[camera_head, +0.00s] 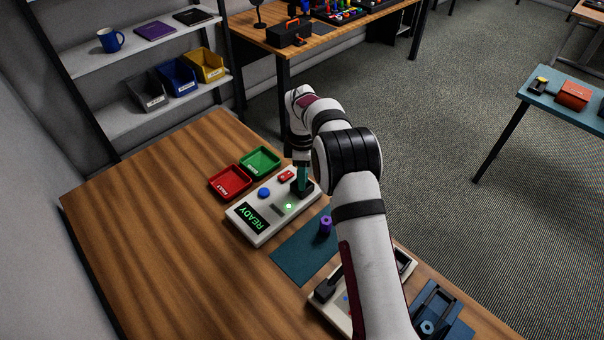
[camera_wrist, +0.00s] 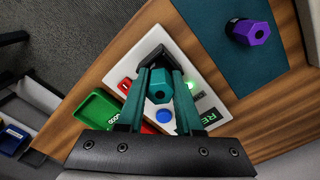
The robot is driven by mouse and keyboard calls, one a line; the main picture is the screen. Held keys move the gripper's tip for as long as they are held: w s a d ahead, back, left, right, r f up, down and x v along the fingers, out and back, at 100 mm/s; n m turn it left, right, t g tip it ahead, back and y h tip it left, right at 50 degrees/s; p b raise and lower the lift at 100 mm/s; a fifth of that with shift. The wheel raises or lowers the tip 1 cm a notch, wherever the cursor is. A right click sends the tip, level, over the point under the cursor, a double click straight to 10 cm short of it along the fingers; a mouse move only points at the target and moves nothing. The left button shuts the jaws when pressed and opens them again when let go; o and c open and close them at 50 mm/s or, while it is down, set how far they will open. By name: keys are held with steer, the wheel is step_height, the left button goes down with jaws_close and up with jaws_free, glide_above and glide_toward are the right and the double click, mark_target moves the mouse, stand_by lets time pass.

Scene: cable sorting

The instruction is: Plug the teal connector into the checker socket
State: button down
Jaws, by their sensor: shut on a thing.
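The checker (camera_head: 262,222) is a white box with a lit READY display, and it also shows in the wrist view (camera_wrist: 205,85). Its black socket (camera_head: 301,190) stands at its far right end, and shows in the wrist view (camera_wrist: 152,53) just beyond the fingertips. My gripper (camera_wrist: 160,78) has teal fingers and is shut on the teal connector (camera_wrist: 161,84), a hexagonal piece between them. In the head view my gripper (camera_head: 303,168) points down at the socket, and the arm partly hides it. The connector is right at the socket; I cannot tell how deep it sits.
A purple connector (camera_head: 326,224) stands on the dark teal mat (camera_head: 297,258). Red (camera_head: 231,182) and green (camera_head: 261,162) trays lie beyond the checker. A second white device (camera_head: 328,310) and a blue fixture (camera_head: 441,312) sit nearer. The table's left side is clear.

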steer(key=shift+c, duration=0.5)
jaws_free()
steer(key=shift+s+f, duration=0.1)
steer(key=shift+f, duration=0.05)
